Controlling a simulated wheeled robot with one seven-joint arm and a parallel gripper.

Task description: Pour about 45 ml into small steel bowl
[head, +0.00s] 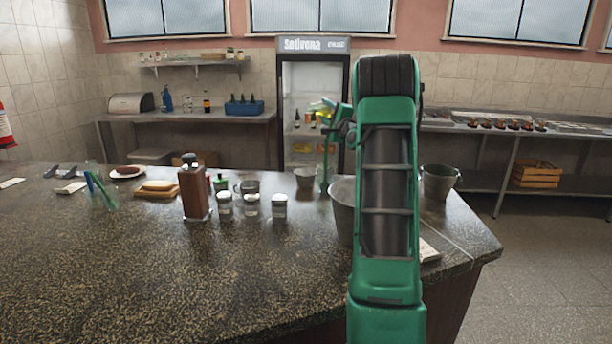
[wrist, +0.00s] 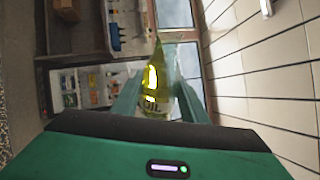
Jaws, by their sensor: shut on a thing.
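My gripper (wrist: 157,95) is shut on a yellow-green oil bottle (wrist: 152,88), labelled "OIL". In the head view the bottle (head: 326,104) is small and partly hidden; it is tipped far over, neck toward the left, high above the counter. A small steel bowl (head: 304,178) stands on the counter, left of my arm and lower than the bottle. A larger steel vessel (head: 341,208) stands nearer, partly hidden behind my arm. I cannot tell whether any oil is flowing.
The speckled counter (head: 250,275) is clear at its front. A wooden mill (head: 193,190), several lidded jars (head: 279,207) and a metal cup (head: 247,187) stand left of the bowl. A bucket (head: 440,181) stands right of my arm. A fridge (head: 312,80) stands behind.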

